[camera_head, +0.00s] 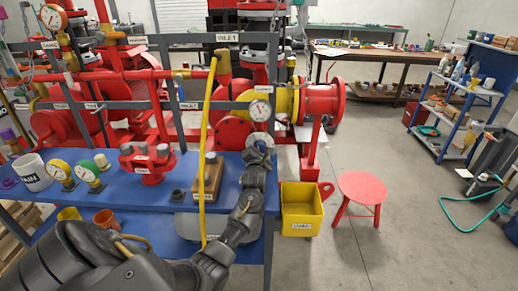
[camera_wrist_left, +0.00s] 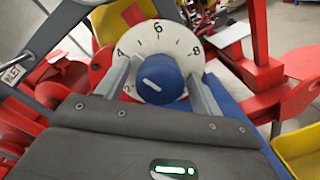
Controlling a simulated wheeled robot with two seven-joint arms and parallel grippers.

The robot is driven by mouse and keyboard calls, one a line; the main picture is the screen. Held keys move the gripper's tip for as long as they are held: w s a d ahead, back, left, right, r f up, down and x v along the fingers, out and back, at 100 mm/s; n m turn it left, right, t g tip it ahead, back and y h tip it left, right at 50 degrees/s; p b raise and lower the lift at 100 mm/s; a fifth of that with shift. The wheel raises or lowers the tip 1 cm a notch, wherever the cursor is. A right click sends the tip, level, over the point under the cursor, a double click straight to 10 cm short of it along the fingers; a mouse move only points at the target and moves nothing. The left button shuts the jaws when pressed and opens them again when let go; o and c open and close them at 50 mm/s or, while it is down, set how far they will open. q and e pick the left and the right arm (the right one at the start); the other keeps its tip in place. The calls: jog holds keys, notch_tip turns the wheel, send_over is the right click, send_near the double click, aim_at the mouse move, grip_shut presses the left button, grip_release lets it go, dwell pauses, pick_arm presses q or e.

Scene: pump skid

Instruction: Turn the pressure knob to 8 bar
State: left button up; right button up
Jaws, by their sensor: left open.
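The pressure knob (camera_wrist_left: 158,80) is blue with a white pointer line, set in a white numbered dial (camera_wrist_left: 172,38) in the left wrist view. Numerals 4, 6 and 8 are readable around it. The pointer line slants toward the left, low-number side; its exact value is hard to tell. My left gripper (camera_wrist_left: 163,76) is open, with one finger on each side of the knob; contact is unclear. In the head view my left gripper (camera_head: 259,146) is at the right end of the blue bench and largely hides the knob. My right gripper is not in view.
A round gauge (camera_head: 260,110) sits on the rail just above the gripper. The blue bench (camera_head: 110,200) holds a white mug (camera_head: 32,173), loose gauges, a red valve (camera_head: 147,162) and a wooden block (camera_head: 207,180).

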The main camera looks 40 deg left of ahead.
pick_arm(q)
jog(key=shift+c, duration=0.7)
jog(key=c, duration=0.8)
jog(key=shift+c, duration=0.2)
